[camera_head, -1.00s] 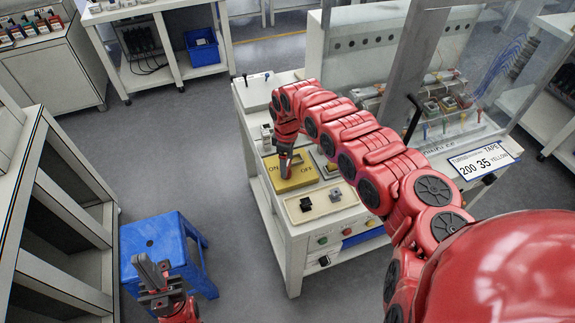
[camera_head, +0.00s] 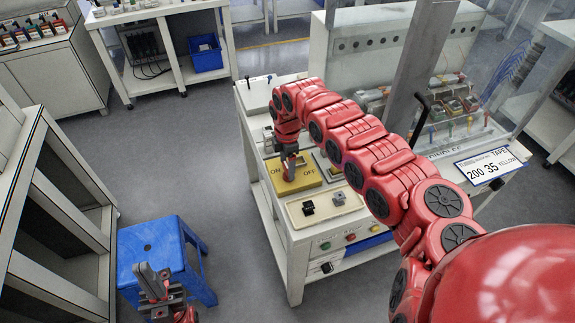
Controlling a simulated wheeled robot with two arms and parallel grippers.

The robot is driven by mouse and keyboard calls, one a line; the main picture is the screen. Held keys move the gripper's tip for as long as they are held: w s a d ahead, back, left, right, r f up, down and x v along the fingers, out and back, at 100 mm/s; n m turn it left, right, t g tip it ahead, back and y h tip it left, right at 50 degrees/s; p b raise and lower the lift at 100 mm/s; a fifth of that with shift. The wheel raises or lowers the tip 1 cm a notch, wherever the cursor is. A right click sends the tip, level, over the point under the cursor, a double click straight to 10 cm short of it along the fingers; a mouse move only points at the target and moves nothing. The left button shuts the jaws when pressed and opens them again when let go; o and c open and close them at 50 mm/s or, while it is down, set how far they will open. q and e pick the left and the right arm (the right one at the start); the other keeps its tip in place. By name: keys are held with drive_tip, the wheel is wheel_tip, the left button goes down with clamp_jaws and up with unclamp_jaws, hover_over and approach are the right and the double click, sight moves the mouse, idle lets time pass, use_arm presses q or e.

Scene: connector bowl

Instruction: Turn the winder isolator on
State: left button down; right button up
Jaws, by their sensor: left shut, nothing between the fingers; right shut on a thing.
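The winder isolator is a yellow plate (camera_head: 309,181) marked ON at left and OFF at right, on the white bench. A red handle (camera_head: 289,172) stands on it between the two words. My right gripper (camera_head: 288,153) reaches down from above and is shut on the handle; its fingers and the handle's top overlap, so the exact grip is hard to see. My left gripper (camera_head: 152,279) is shut and empty, low at the left in front of the blue stool, well away from the isolator.
A cream tray (camera_head: 326,211) with a black and a grey block lies in front of the isolator. A blue stool (camera_head: 150,240) stands left of the bench. A clear guard and a tape sign (camera_head: 488,166) are at right. Grey floor is free between stool and bench.

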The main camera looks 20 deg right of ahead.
sight(287, 168)
idle(0.4)
drive_tip(key=o, duration=1.2)
drive_tip(key=shift+o, duration=0.2)
wheel_tip(287, 168, up, 17)
drive_tip(key=b, duration=0.3)
drive_tip(key=shift+r+b, duration=0.2)
drive_tip(key=shift+b, duration=0.1)
